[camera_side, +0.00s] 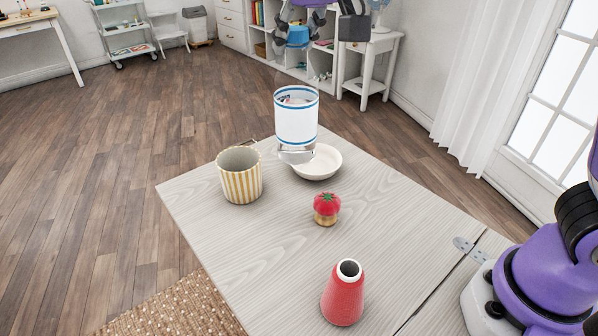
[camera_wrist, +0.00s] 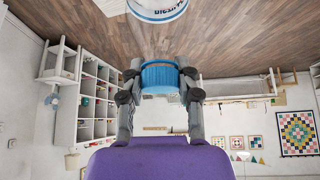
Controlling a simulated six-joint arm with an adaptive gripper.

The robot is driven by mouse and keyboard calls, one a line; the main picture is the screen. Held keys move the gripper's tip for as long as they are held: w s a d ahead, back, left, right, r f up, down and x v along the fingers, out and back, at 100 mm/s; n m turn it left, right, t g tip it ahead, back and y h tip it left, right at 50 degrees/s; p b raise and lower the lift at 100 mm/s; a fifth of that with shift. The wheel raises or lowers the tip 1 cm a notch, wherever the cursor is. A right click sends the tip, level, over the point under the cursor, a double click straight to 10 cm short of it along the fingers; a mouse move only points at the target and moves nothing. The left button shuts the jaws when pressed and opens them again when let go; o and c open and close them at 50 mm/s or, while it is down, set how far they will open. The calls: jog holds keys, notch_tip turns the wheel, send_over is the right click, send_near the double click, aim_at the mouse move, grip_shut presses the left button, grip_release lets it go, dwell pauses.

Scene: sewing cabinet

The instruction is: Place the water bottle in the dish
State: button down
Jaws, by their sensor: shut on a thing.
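The water bottle (camera_side: 296,118) is clear, with a white label, blue stripes and a blue cap (camera_side: 298,36). It stands upright, its base overlapping the left part of the shallow white dish (camera_side: 325,163) in the side view. I cannot tell whether the base touches the dish. My gripper (camera_side: 295,38) is at the top of the bottle, shut on the blue cap. In the wrist view the fingers (camera_wrist: 160,80) close on the cap from both sides, and part of the label (camera_wrist: 157,10) shows at the top edge. The dish is not seen there.
A yellow-striped cup (camera_side: 240,180) stands close left of the dish. The tabletop's far edge runs just behind the dish. The right part is clear.

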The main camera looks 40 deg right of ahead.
jog(key=w+d+f, duration=0.5)
jog(key=d+f, duration=0.4)
jog(key=f, duration=0.1)
jog(key=shift+w+d+f, duration=0.3)
jog(key=shift+f, duration=0.2)
jog(key=c, duration=0.6)
grip_release()
jog(key=shift+o, duration=0.2)
